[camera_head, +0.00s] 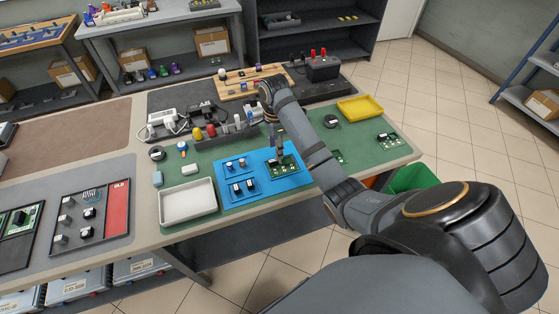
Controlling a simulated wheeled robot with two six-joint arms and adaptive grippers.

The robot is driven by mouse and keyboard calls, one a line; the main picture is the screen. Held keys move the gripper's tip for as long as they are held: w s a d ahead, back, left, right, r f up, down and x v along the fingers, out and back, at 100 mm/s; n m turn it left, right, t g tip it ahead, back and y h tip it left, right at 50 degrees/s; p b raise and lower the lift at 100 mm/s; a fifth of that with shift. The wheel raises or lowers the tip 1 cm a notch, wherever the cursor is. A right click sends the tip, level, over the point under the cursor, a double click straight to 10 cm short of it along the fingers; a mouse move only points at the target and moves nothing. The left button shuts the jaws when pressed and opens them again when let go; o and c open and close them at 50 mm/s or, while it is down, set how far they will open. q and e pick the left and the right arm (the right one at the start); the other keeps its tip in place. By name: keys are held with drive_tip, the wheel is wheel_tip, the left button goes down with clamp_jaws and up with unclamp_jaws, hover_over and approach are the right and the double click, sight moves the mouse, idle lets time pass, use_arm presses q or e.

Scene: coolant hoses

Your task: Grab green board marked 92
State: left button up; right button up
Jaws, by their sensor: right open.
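Several small green boards lie on the bench; any number marked on them is too small to read. One green board (288,169) lies on the blue mat (268,187), at its right side. My right gripper (279,154) points down at the board on the blue mat. It is open, and I cannot tell whether its fingers touch the board. My left gripper is out of view.
A white tray (188,202) stands left of the blue mat and a yellow tray (360,108) at the back right. A grey rack (228,135) with coloured items stands behind the mat. A green bin (411,178) is beyond the bench's right edge.

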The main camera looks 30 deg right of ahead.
sight(282, 164)
drive_tip(key=shift+s+f+b, duration=0.1)
drive_tip(key=shift+f+b, duration=0.25)
drive_tip(key=shift+f, duration=0.05)
drive_tip(key=f+b, duration=0.2)
drive_tip(key=f, duration=0.1)
drive_tip(key=shift+s+a, duration=0.15)
drive_tip(key=shift+s, duration=0.05)
drive_tip(key=shift+f+p, duration=0.3)
drive_tip(key=shift+w+f, duration=0.1)
drive_tip(key=shift+f, duration=0.2)
clamp_jaws()
